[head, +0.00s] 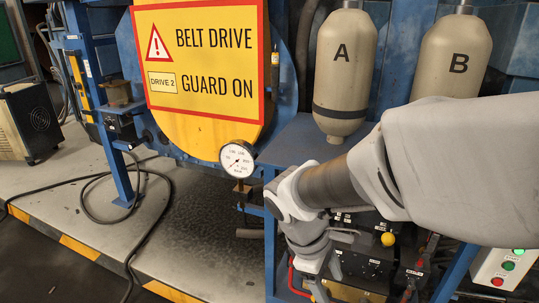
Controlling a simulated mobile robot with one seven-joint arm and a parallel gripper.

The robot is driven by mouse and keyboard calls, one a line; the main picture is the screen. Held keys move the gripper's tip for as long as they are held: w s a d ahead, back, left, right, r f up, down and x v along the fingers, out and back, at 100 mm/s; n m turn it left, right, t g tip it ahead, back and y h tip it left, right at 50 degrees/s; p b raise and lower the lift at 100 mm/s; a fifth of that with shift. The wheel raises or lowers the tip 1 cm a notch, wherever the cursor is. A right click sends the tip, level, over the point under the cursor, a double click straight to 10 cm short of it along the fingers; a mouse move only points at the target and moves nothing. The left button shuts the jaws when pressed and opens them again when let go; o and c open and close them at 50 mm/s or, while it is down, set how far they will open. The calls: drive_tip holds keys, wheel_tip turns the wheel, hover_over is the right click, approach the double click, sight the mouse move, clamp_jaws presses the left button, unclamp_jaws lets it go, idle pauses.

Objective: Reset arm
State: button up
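My grey arm reaches in from the right and bends down at the wrist. My gripper (319,285) points downward at the bottom of the head view, in front of the blue frame and low machine parts. Its fingertips are small and partly cut off by the bottom edge, so I cannot tell whether they are apart or hold anything.
A yellow belt drive guard (203,60) and a pressure gauge (237,159) stand left of my arm. Bottles A (345,60) and B (451,62) stand behind it. A yellow knob (388,239) and a button box (505,266) are close by. A cable crosses the left floor.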

drive_tip(key=s+d+r+m+t+y, duration=0.35)
drive_tip(key=s+r+m+t, duration=0.3)
drive_tip(key=r+m, duration=0.5)
wheel_tip(320, 180, up, 16)
drive_tip(key=g+p, duration=0.1)
drive_tip(key=p, duration=1.6)
drive_tip(key=shift+a+y, duration=0.3)
drive_tip(key=shift+y, duration=0.05)
drive_tip(key=shift+m, duration=0.25)
